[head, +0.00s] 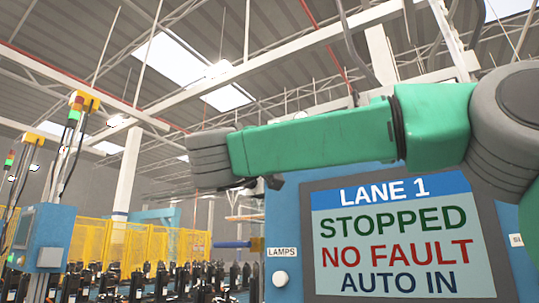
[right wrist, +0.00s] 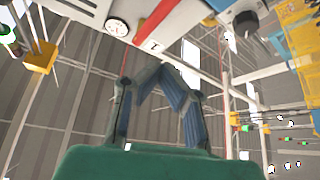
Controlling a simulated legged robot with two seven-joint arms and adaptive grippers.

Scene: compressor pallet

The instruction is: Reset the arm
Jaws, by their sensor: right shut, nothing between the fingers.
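My right arm (head: 310,138), green with grey joints, comes in from the right in the head view and reaches across above a screen. Its gripper cannot be clearly made out there. In the right wrist view my right gripper (right wrist: 160,68) is shut and empty, its two blue-grey fingers meeting at the tips. Beyond the tips is a pale machine panel (right wrist: 90,12) with a red stripe, a round white dial (right wrist: 117,27) and a black knob (right wrist: 245,23). I cannot tell the gap between fingers and panel. My left gripper is in neither view.
A blue cabinet with a screen (head: 400,243) reads LANE 1, STOPPED, NO FAULT, AUTO IN; my arm passes in front of its top. Signal towers (head: 75,110), yellow fencing (head: 150,242) and rows of dark units (head: 135,285) stand at left. The space overhead is open to roof beams.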

